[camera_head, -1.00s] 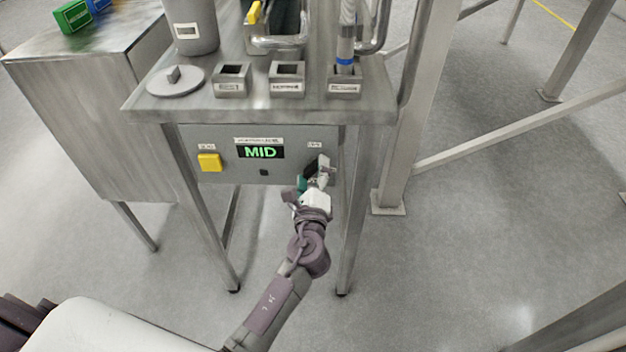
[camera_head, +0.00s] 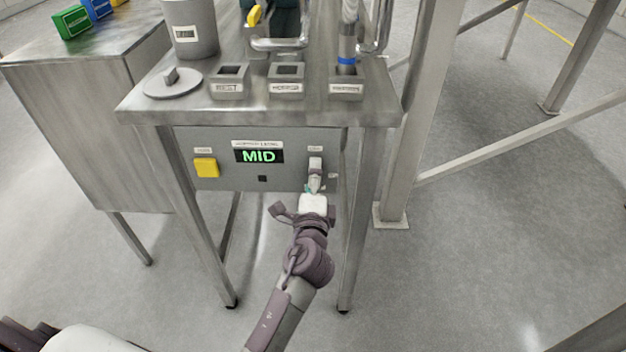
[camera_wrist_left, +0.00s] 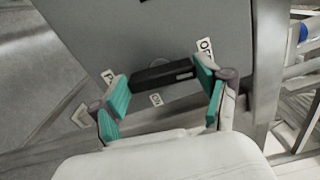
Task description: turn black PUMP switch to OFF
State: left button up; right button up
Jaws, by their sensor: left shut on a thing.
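The black PUMP switch (camera_wrist_left: 160,76) is a bar-shaped knob on the grey panel, seen in the left wrist view. A white mark shows near its right end, on the side of the OFF label (camera_wrist_left: 205,47). In the head view my left gripper (camera_head: 315,180) is at the panel's right end and hides the switch. My right gripper is not in view.
The grey panel (camera_head: 222,180) under the steel table also carries a yellow button (camera_head: 206,167) and a display (camera_head: 259,156) reading MID. Table legs (camera_head: 355,230) stand to either side of my left arm. The floor to the right is mostly clear.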

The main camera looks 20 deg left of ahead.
pick_arm(q)
jog(key=o, duration=1.2)
jog(key=shift+c, duration=0.2)
jog(key=shift+s, duration=0.1)
jog(key=v, duration=0.7)
jog(key=shift+s, duration=0.2)
